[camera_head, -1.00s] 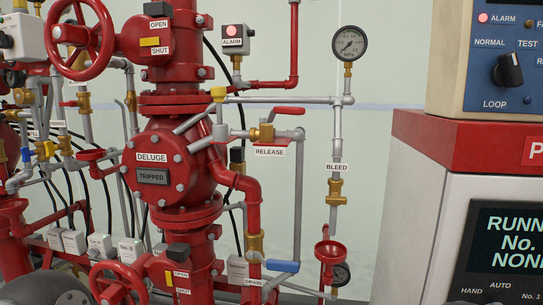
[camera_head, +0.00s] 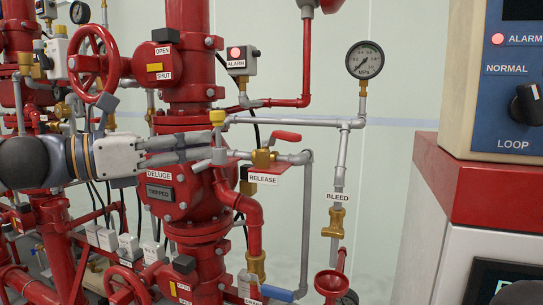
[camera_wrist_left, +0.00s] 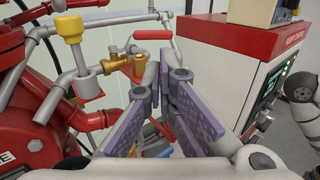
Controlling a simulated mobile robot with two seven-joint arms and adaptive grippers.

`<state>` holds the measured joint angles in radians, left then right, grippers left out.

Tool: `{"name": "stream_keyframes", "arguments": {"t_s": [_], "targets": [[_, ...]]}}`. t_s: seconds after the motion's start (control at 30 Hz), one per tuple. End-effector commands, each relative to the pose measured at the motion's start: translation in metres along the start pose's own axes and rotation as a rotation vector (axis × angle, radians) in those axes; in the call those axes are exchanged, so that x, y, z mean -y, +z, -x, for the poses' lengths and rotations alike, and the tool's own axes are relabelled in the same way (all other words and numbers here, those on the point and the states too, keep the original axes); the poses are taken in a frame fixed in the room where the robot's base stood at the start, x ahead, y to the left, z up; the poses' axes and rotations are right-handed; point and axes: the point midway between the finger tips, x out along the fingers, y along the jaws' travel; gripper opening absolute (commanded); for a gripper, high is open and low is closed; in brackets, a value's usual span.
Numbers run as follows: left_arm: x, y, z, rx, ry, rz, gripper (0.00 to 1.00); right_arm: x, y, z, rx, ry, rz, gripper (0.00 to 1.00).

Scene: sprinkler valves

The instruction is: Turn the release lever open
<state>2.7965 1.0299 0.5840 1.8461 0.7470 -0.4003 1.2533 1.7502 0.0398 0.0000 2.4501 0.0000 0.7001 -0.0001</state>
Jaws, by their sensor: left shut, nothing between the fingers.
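The release lever (camera_head: 286,136) is a red handle on a brass valve (camera_head: 262,157) above the RELEASE label (camera_head: 262,179). It lies roughly level and points right along the pipe. In the left wrist view, the red lever (camera_wrist_left: 152,35) shows just beyond the fingertips, with the brass valve (camera_wrist_left: 135,60) to their left. My left gripper (camera_head: 212,147) comes in from the left, in front of the red deluge valve, its tips pointing right toward the brass valve. It is shut and empty, and appears apart from the lever. My right gripper is not in view.
A grey pipe with a yellow-capped fitting (camera_head: 217,118) stands close to the left fingertips. A pressure gauge (camera_head: 365,60) and the BLEED pipe (camera_head: 339,180) are to the right. A red-topped control cabinet (camera_head: 470,195) fills the right side.

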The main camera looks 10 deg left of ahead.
Motion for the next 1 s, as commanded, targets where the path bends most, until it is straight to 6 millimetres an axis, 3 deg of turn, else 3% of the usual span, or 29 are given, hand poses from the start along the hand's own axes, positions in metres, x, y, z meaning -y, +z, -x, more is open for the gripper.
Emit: {"name": "stream_keyframes", "arguments": {"t_s": [0.23,0.6,0.8,1.0], "targets": [[-0.004,-0.015,-0.043,-0.014,-0.003,0.016,0.00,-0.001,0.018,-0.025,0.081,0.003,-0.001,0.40],[-0.002,-0.010,-0.119,-0.009,-0.002,0.006,0.00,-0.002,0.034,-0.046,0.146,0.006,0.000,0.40],[-0.001,-0.005,-0.138,-0.006,0.000,0.003,0.00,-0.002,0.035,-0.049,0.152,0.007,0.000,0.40],[-0.001,-0.004,-0.140,-0.004,0.000,0.002,0.00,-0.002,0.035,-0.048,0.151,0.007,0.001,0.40]]}}
